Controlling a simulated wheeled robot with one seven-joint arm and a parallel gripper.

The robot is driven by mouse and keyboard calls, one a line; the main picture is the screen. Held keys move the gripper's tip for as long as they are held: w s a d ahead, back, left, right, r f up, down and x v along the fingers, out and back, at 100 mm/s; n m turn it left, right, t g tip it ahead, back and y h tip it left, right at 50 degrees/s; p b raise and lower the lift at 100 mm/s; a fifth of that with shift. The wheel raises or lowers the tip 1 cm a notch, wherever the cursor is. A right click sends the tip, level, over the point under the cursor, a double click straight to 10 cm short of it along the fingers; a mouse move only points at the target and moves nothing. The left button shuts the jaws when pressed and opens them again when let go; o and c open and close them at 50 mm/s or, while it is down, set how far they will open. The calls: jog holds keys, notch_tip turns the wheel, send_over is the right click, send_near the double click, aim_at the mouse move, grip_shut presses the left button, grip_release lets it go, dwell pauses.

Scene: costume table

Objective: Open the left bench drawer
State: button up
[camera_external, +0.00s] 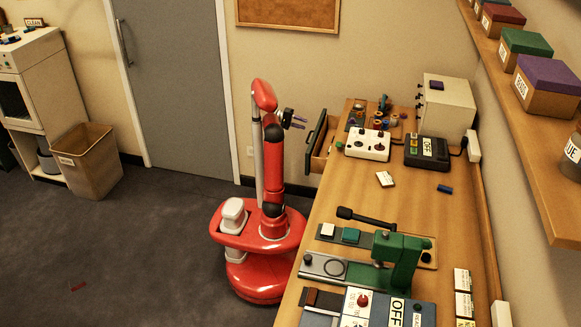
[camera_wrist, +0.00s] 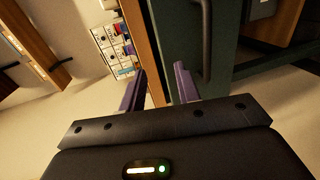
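A bench drawer with a dark green front (camera_external: 317,133) stands pulled out from the left side of the wooden bench, near its far end. Part of its wooden inside shows behind the front. In the wrist view a green panel (camera_wrist: 175,32) carries a dark bar handle (camera_wrist: 206,42). My gripper (camera_external: 294,118) is up beside the drawer front, on its left in the external view. In the wrist view my gripper (camera_wrist: 160,82) has its two purple fingers apart with nothing between them. The handle lies beyond the right finger, outside the gap.
A bin (camera_external: 88,160) stands by the left wall. The floor left of my base is mostly clear.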

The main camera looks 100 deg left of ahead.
jog(key=w+f+g, duration=0.1)
jog(key=g, duration=0.3)
jog(key=w+f+g, duration=0.1)
jog(key=f+g, duration=0.1)
jog(key=g, duration=0.3)
jog(key=w+f+g, duration=0.2)
jog(key=g, duration=0.2)
jog(key=shift+d, duration=0.4)
grip_shut()
jog(key=shift+s, duration=0.1)
dwell(0.3)
